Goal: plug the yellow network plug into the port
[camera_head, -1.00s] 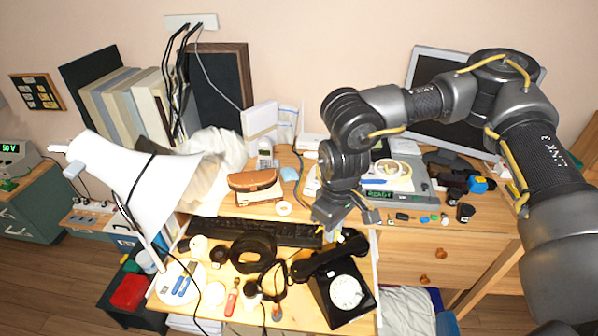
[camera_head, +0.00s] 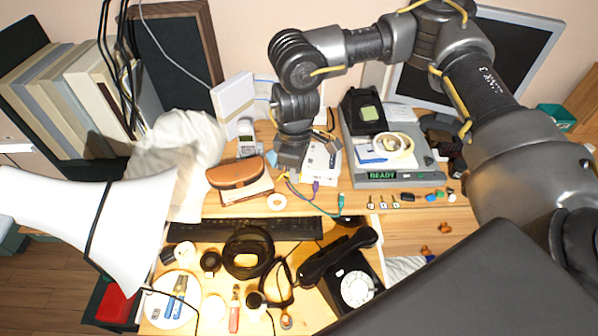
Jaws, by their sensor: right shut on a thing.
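My right gripper (camera_head: 287,168) reaches down from above onto the back part of the desk. It is shut on a small yellow plug (camera_head: 283,177), which is mostly hidden by the jaws. A white box (camera_head: 322,160), which looks like a network device, lies just right of the gripper. Whether the plug touches the box cannot be told, and I cannot make out the port. A purple-ended cable (camera_head: 315,188) and a teal-ended cable (camera_head: 340,203) lie in front of the box. My left gripper is not in view.
A brown case (camera_head: 235,171) lies left of the gripper. A grey device reading READY (camera_head: 382,176) stands to the right. A black keyboard (camera_head: 265,228) and a black dial phone (camera_head: 352,285) are in front. A white lamp (camera_head: 95,225) fills the left side.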

